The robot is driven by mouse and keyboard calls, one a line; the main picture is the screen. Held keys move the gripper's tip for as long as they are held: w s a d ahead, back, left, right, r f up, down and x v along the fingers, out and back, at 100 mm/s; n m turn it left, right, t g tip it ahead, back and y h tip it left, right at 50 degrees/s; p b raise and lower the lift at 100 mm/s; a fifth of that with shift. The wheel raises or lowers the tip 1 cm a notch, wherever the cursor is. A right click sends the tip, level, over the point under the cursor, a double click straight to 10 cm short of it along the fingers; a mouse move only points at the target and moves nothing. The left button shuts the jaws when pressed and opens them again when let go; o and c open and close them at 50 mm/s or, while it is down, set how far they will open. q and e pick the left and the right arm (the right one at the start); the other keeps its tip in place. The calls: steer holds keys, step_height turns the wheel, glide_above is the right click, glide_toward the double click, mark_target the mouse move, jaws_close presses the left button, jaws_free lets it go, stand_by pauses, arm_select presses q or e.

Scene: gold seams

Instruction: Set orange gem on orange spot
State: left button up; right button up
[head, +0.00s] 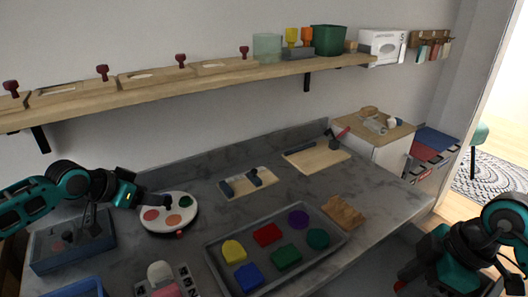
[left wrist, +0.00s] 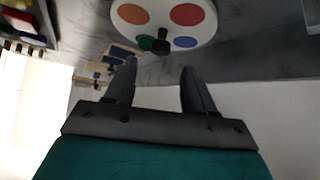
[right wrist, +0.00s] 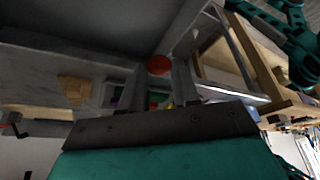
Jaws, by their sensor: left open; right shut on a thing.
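The orange gem (right wrist: 158,65) is a round orange-red piece between the fingertips of my right gripper (right wrist: 162,80), which is shut on it. In the head view, the gem (head: 399,286) shows at the bottom right, low by the counter's front edge. The white palette (head: 158,228) lies on the counter at the left. Its orange spot (head: 172,221) is at the near right, with red, green and blue spots beside it. The orange spot also shows in the left wrist view (left wrist: 133,14). My left gripper (head: 152,202) is open and empty at the palette's left edge.
A grey tray (head: 213,252) of coloured shapes stands between the palette and my right arm. A wooden block (head: 343,211) lies beside it. Wooden boards (head: 316,159) lie behind. A blue-grey box (head: 72,262) stands at the left. A shelf (head: 150,91) runs above the counter.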

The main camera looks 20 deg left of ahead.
step_height(320, 180, up, 2)
steer(key=shift+r+p, duration=0.15)
steer(key=shift+p, duration=0.85)
arm_select(q)
steer(key=v, duration=0.6)
arm_select(e)
steer(key=shift+r, duration=0.2)
arm_select(q)
steer(key=shift+s+d, duration=0.1)
steer(key=shift+d, duration=0.05)
arm_select(e)
steer(key=shift+s+d, duration=0.1)
